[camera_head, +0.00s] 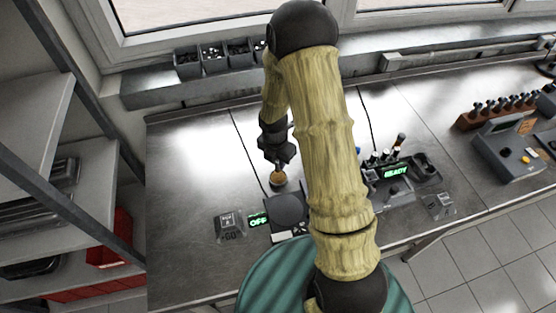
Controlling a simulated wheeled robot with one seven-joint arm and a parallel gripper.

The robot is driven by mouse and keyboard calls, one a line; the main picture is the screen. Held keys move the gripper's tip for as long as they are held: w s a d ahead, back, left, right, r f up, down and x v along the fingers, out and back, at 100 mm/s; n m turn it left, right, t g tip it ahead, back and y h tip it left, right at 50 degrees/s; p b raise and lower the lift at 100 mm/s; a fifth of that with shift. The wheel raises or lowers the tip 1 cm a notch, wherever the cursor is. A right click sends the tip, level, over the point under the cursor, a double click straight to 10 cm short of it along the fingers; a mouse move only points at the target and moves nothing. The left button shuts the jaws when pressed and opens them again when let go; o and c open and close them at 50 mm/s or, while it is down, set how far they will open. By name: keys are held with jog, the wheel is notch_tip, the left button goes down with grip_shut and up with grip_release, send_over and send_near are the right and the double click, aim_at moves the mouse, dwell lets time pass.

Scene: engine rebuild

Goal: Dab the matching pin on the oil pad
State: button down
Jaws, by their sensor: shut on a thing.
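My gripper (278,158) is over the left part of the steel bench, pointing down. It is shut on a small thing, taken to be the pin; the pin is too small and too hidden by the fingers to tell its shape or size. A small round tan pad in a dark holder, which looks like the oil pad (277,180), lies directly under the fingertips. I cannot tell whether the held thing touches the pad.
A dark round-topped device (287,208) with a green OFF display stands just in front of the pad. A READY unit (394,173) with upright tools is right of my arm. A brown rack (468,121) holds several pins. Bins (212,57) line the sill. Bare steel lies left.

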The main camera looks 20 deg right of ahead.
jog(key=shift+r+p, duration=0.75)
jog(key=shift+r, duration=0.3)
